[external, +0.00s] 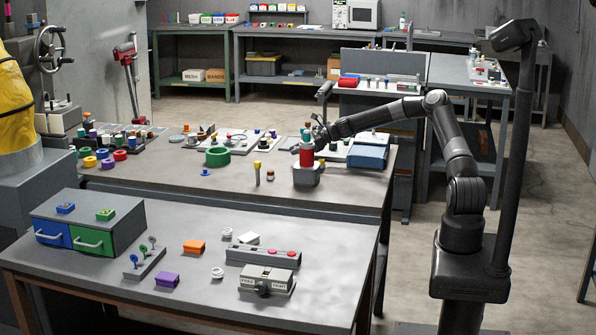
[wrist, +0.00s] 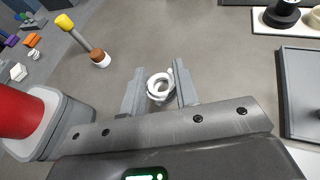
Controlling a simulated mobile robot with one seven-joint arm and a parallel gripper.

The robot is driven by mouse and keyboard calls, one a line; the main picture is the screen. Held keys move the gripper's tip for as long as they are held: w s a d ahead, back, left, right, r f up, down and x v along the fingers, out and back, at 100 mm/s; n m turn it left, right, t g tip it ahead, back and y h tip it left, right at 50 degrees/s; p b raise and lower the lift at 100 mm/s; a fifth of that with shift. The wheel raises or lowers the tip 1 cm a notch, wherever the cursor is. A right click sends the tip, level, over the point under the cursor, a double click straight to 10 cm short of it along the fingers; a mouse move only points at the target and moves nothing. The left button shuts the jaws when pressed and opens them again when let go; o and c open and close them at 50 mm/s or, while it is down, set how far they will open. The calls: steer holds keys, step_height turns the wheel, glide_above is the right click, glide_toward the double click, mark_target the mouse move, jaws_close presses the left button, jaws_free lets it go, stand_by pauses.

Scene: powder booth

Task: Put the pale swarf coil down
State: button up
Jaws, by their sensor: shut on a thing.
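The pale swarf coil (wrist: 160,86) is a small white ring of loops. In the wrist view it sits between the two fingers of my gripper (wrist: 160,92), which is shut on it. A loose end of the coil sticks up near the right finger. Grey tabletop shows beyond the coil; I cannot tell how high above it the coil is. In the external view my gripper (external: 316,134) is over the middle bench, close to a red cylinder (external: 306,156). The held coil cannot be made out there.
The red cylinder on its grey base (wrist: 45,125) stands close at left in the wrist view. A yellow-topped post (wrist: 72,30) and a brown-topped piece (wrist: 99,58) stand beyond. A grey tray (wrist: 299,90) lies at right. Bare bench (wrist: 185,45) lies between.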

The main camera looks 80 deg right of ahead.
steer(key=shift+w+a+f, duration=0.1)
steer(key=shift+f, duration=1.95)
steer(key=shift+f, duration=0.1)
steer(key=o, duration=0.9)
steer(key=shift+o, duration=0.2)
steer(key=v, duration=1.2)
